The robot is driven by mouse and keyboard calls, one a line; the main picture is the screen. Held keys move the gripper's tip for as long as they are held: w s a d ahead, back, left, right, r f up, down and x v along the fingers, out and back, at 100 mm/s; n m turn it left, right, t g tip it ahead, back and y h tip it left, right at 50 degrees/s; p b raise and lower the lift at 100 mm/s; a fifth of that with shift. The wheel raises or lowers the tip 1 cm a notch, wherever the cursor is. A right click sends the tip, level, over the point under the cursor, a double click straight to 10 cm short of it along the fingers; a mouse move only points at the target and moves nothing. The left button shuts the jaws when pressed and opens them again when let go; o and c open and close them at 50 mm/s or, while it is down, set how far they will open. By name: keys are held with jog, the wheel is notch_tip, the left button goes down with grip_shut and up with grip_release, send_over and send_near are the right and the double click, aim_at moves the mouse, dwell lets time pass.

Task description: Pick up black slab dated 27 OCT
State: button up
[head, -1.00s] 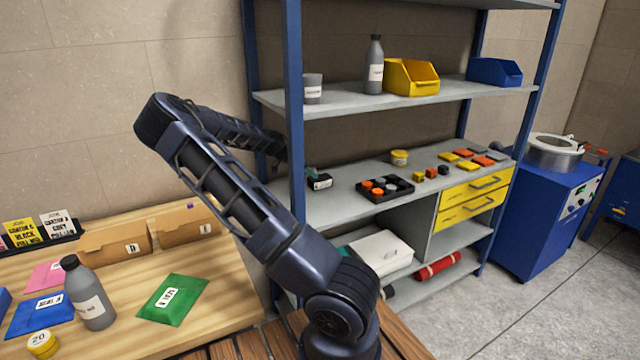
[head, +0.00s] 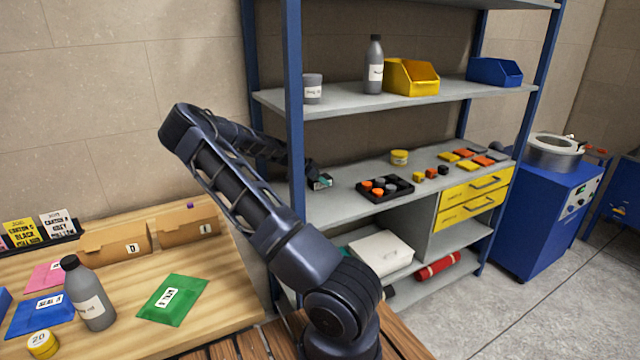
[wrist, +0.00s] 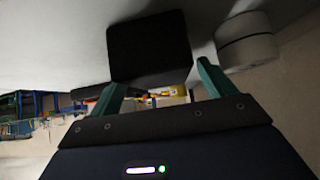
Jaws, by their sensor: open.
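A black slab (wrist: 148,48) fills the upper middle of the wrist view, a short way ahead of the fingers. No date shows on the face turned to that camera. My gripper (wrist: 161,78) is open, its two teal fingers apart with nothing between them. In the head view my gripper (head: 318,178) is low over the left part of the middle shelf. A small pale label shows at its fingers there, too small to read, and the slab is mostly hidden.
A grey round container (wrist: 245,40) stands beside the slab in the wrist view. In the head view, a black tray (head: 408,188) of discs lies right of my gripper. A blue shelf post (head: 294,130) stands in front of my forearm.

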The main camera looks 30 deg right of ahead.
jog(key=shift+x, duration=1.15)
jog(key=shift+c, duration=0.4)
